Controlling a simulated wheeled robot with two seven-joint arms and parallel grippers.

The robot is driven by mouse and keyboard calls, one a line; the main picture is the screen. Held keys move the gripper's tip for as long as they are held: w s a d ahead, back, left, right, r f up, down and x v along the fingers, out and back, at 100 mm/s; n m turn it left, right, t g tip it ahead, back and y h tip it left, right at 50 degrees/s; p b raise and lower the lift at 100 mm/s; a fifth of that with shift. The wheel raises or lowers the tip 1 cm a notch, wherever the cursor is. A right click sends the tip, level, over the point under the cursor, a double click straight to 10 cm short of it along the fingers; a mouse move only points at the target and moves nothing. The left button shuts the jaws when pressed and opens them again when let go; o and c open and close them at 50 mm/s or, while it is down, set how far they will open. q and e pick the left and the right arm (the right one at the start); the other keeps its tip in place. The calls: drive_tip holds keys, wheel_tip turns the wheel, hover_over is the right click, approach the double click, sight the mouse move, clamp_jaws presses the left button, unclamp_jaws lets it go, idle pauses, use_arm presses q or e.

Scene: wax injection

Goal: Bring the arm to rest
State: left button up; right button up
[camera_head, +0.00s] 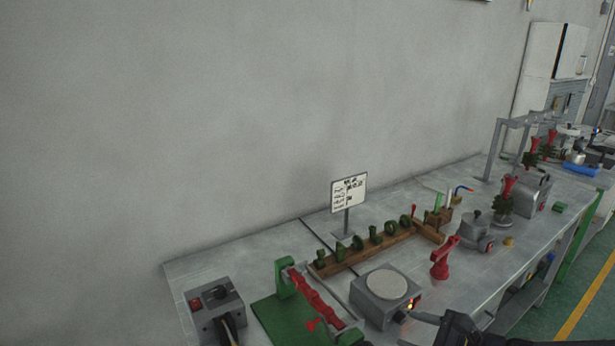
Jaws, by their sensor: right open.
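My right gripper (412,330) shows at the bottom edge, right of centre, with its dark body cut off by the frame. It is open, and I see nothing between its fingers. It is near the front of the grey workbench (240,258), just in front of a hot plate (387,290) with a round pale top; whether they touch I cannot tell. My left gripper is not in view.
A wooden rack (360,251) with several green pieces stands behind the hot plate. A red stand (442,260) is to its right. A green-based fixture with a red bar (314,297) and a grey box (216,306) are at left. A sign (348,194) stands behind.

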drive_tip(key=s+a+r+n+g, duration=0.3)
drive_tip(key=s+a+r+n, duration=0.3)
drive_tip(key=s+n, duration=0.25)
drive_tip(key=s+d+n+g+h, duration=0.1)
drive_tip(key=s+n+h, duration=0.3)
drive_tip(key=s+n, duration=0.8)
drive_tip(key=shift+s+d+f+g+h, duration=0.35)
drive_tip(key=shift+s+d, duration=0.2)
drive_tip(key=shift+s, duration=0.6)
